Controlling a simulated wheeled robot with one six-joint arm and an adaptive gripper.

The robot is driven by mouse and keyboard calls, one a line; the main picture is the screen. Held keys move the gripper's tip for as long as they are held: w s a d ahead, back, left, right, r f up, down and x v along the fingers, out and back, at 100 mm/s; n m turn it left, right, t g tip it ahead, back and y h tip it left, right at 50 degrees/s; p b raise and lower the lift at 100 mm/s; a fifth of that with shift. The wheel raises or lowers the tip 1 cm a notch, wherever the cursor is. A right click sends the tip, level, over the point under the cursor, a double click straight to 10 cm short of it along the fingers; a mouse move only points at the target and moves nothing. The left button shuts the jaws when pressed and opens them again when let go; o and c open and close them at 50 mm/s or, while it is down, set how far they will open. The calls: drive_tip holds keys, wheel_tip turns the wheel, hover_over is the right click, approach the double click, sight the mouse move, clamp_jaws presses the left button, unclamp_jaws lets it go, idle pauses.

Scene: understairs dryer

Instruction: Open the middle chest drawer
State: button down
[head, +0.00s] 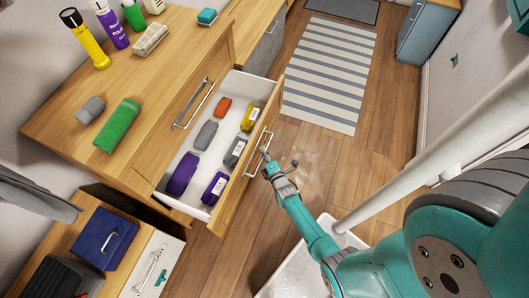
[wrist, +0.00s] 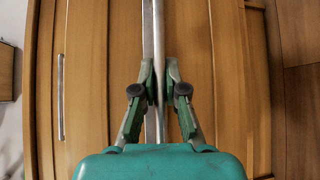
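The wooden chest (head: 135,65) stands at the left in the head view. Its drawer (head: 255,150) below the top one is pulled out, showing a white interior with several small packets and rolls. My gripper (head: 268,165) is at the metal bar handle (head: 258,152) on this drawer's front. In the wrist view, the fingers (wrist: 160,75) close in on both sides of the handle bar (wrist: 158,30) and appear to grip it. The top drawer's handle (head: 193,102) is above, and that drawer is shut. The lower part of the chest is hidden.
A low cabinet with a blue box (head: 104,238) is at lower left. A striped rug (head: 325,75) lies on open floor. A white pole (head: 440,165) crosses the right side.

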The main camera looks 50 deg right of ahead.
drive_tip(key=c, duration=1.2)
unclamp_jaws()
drive_tip(key=v, duration=1.2)
